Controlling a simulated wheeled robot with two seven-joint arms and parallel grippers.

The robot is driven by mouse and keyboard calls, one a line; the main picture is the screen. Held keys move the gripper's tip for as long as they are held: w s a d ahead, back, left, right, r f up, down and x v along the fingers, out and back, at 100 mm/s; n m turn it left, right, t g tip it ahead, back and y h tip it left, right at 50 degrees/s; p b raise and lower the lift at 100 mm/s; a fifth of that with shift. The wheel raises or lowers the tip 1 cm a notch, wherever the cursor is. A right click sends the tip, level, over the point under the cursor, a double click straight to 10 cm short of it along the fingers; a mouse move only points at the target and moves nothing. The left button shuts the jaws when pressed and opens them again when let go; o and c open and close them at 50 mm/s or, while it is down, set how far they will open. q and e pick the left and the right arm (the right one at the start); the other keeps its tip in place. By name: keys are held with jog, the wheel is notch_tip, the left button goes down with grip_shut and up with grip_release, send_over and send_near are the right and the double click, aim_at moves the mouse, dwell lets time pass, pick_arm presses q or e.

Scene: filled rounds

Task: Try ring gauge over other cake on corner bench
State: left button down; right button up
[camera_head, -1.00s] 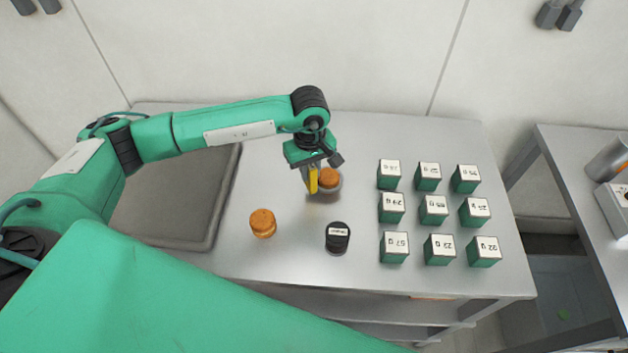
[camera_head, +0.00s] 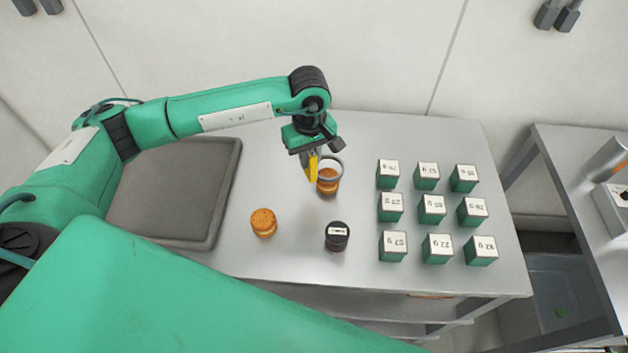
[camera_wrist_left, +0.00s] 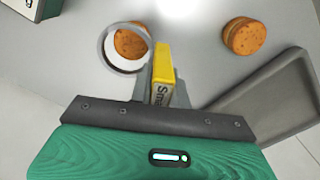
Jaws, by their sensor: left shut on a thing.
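My left gripper (camera_head: 310,158) is shut on the yellow handle (camera_head: 312,170) of the ring gauge. The metal ring of the gauge (camera_head: 342,169) sits at or just above the top of one orange-brown cake (camera_head: 328,187), whose side shows below it. In the left wrist view the cake (camera_wrist_left: 131,43) shows through the ring (camera_wrist_left: 101,50), off centre toward the handle (camera_wrist_left: 165,76), which has partly readable lettering. A second cake (camera_head: 263,223) stands apart, nearer the front left; it also shows in the left wrist view (camera_wrist_left: 244,36). My right gripper is not in view.
A dark grey tray (camera_head: 222,190) lies at the bench's left. A black labelled cylinder (camera_head: 337,237) stands in front of the ringed cake. Several green blocks with labelled white tops (camera_head: 431,203) stand in rows at the right. Bare bench (camera_head: 270,165) lies between tray and ringed cake.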

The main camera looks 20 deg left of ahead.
pick_arm(q)
jog(key=shift+r, duration=1.2)
